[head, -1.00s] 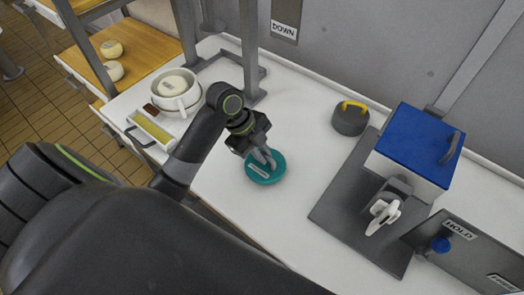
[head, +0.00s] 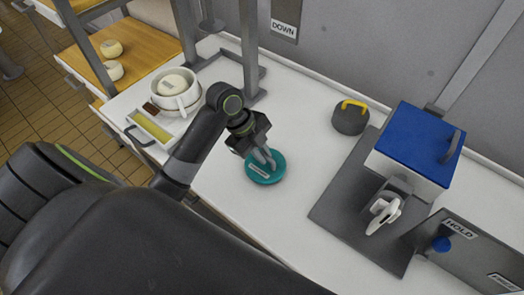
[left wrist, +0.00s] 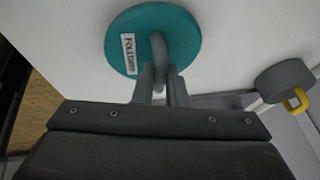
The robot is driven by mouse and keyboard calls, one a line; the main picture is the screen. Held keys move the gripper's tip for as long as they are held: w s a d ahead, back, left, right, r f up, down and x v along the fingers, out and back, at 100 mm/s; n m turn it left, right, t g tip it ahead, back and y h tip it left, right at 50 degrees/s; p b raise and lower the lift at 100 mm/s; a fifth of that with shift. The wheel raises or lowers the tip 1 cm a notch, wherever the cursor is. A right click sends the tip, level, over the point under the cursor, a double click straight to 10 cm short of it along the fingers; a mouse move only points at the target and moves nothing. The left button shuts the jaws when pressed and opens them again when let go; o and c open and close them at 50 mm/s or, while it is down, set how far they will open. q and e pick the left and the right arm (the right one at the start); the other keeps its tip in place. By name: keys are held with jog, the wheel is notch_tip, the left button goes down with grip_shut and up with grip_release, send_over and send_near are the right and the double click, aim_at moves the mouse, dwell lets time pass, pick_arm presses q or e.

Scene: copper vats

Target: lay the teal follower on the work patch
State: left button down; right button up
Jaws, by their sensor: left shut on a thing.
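The teal follower (head: 266,171) is a round disc with a grey loop handle and a white label. It is at the white worktop in the middle of the head view; I cannot tell if it touches the surface. My left gripper (head: 263,155) is above it, shut on its handle. In the left wrist view the follower (left wrist: 183,35) fills the top centre, with the handle between the fingers of the gripper (left wrist: 160,85). No marked work patch stands out on the white worktop (head: 290,205). My right gripper is not in view.
A grey weight with a yellow handle (head: 349,118) stands behind right. A blue-lidded box (head: 415,140) and a grey plate (head: 328,213) are further right. A white pot (head: 190,103) and a tray (head: 152,131) are at left. Bare worktop lies between follower and grey plate.

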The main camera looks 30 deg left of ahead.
pick_arm(q)
jog(key=shift+f+b, duration=0.35)
jog(key=shift+f, duration=0.25)
dwell(0.4)
jog(key=c, duration=1.4)
grip_release()
jog(key=shift+r+p, duration=0.45)
notch_tip(320, 180, up, 6)
jog(key=p, duration=0.6)
jog(key=shift+r, duration=0.15)
